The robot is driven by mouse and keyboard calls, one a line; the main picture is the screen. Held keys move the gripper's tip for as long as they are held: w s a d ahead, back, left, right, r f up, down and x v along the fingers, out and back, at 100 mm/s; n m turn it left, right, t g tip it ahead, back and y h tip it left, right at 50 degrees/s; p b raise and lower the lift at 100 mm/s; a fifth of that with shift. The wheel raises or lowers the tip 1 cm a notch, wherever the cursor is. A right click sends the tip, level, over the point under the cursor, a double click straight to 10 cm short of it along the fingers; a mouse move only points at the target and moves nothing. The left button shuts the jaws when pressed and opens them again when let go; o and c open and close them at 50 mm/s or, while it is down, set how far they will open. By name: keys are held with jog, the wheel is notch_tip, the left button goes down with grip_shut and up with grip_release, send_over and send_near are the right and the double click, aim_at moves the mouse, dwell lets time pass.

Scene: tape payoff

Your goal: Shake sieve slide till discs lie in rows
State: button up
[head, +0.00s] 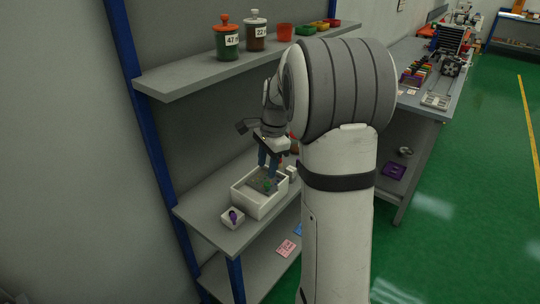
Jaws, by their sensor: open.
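A white open box (252,205) stands on the middle shelf in the head view. Inside it lies a greyish, speckled mass with a small green part (268,185). I cannot tell whether this is the sieve slide, and no separate discs or rows can be made out. My gripper (269,173) points down over the back part of the box, with its blue-grey fingers apart. Its fingertips are near the green part; whether they touch it is too small to tell.
A small white holder (232,218) with a purple item stands left of the box, and a small white block (291,172) right of it. The upper shelf (190,76) overhangs behind, carrying jars (227,42). A blue post (152,130) stands at the left.

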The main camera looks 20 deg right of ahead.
aim_at(268, 183)
jog(key=f+m+y+p, duration=0.1)
jog(key=f+p, duration=0.1)
jog(key=p, duration=0.1)
jog(key=f+m+p, duration=0.2)
jog(key=p, duration=0.2)
jog(key=f+m+y+p, duration=0.1)
jog(key=f+p, duration=0.1)
jog(key=p, duration=0.1)
jog(key=shift+s+d+m+t+y, duration=0.15)
jog(key=shift+d+m+t+y, duration=0.15)
jog(key=shift+d+m+t, duration=0.1)
jog(key=shift+c, duration=0.2)
grip_shut()
